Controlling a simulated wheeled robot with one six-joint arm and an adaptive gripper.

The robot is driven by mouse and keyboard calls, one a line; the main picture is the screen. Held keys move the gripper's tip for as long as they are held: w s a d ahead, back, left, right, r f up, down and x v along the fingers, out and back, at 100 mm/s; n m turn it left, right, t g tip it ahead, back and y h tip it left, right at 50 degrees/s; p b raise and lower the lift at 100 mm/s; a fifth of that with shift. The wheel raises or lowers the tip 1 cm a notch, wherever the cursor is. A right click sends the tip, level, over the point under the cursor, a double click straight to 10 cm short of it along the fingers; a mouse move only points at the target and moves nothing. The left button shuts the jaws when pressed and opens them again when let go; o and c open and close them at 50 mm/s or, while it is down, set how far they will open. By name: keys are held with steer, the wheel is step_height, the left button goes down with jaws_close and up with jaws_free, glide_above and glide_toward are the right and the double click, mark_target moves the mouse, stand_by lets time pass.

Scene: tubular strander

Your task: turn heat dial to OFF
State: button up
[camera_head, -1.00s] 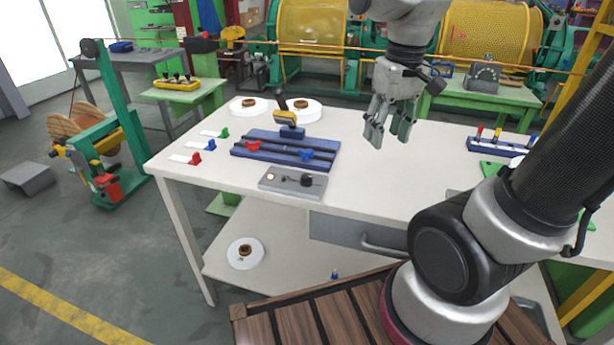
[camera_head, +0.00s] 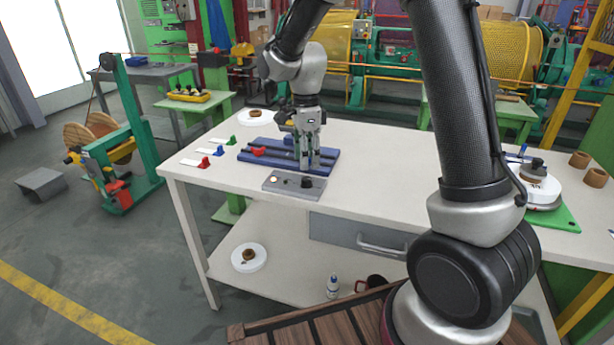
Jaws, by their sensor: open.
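The heat dial (camera_head: 307,183) is a small black knob on the right half of a grey control box (camera_head: 290,190) at the front edge of the white table. The box also has a pale round light or button at its left end. The dial's markings and pointer are too small to read. My gripper (camera_head: 309,167) points down just above and behind the dial, with its fingers apart and nothing between them. I cannot tell whether a fingertip touches the dial.
A blue slotted fixture (camera_head: 251,155) with a red clamp (camera_head: 258,151) lies right behind the box; my gripper hides part of it. Red, blue and green tabbed strips lie to the left. A scale-like device (camera_head: 540,190) stands on the right. The table's middle is clear.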

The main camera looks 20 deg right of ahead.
mark_target(307, 178)
step_height(307, 178, down, 6)
steer(key=shift+s+f, duration=0.15)
steer(key=c, duration=1)
